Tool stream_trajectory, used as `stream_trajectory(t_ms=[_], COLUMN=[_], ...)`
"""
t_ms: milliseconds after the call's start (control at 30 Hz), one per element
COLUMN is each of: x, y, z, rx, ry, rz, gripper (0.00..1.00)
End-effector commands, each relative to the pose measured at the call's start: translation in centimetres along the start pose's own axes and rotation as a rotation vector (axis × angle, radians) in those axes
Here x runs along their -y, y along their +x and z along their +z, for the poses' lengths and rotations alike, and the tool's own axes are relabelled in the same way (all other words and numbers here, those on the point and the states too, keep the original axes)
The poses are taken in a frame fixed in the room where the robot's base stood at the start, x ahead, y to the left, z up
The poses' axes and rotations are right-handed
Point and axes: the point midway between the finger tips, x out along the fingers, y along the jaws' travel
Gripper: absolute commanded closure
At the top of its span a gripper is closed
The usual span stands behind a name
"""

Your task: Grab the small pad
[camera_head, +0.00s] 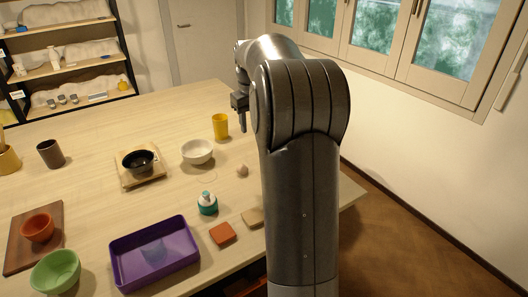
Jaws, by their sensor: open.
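Two small flat pieces lie near the table's front edge, left of my arm. One is an orange-red square pad (222,233). The other is a tan piece (252,217), just right of and behind it, close to my arm. I cannot tell for certain which one is the small pad; the orange-red one looks most like a pad. My gripper (243,126) is open, above the far right part of the table, well behind both pieces and touching neither. Its fingers are small in view and partly hidden by my arm.
A teal-and-white bottle (207,203) stands just behind the orange-red pad. A purple tray (113,276) lies to its left. A small pale lump (242,170), a white bowl (197,152) and a yellow cup (220,126) stand farther back.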

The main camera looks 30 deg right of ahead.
Motion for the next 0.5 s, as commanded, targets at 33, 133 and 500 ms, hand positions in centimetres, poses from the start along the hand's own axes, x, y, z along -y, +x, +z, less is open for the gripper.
stream_trajectory(t_ms=[33, 133, 500], x=[-1.6, -4.3, -8.8], y=[1.3, 3.4, 7.7], z=[-0.8, -1.9, -3.0], rx=[0.017, 0.042, 0.084], ry=[0.004, 0.006, 0.01], rz=[-0.009, -0.023, -0.053], gripper=[0.57, 0.57, 0.57])
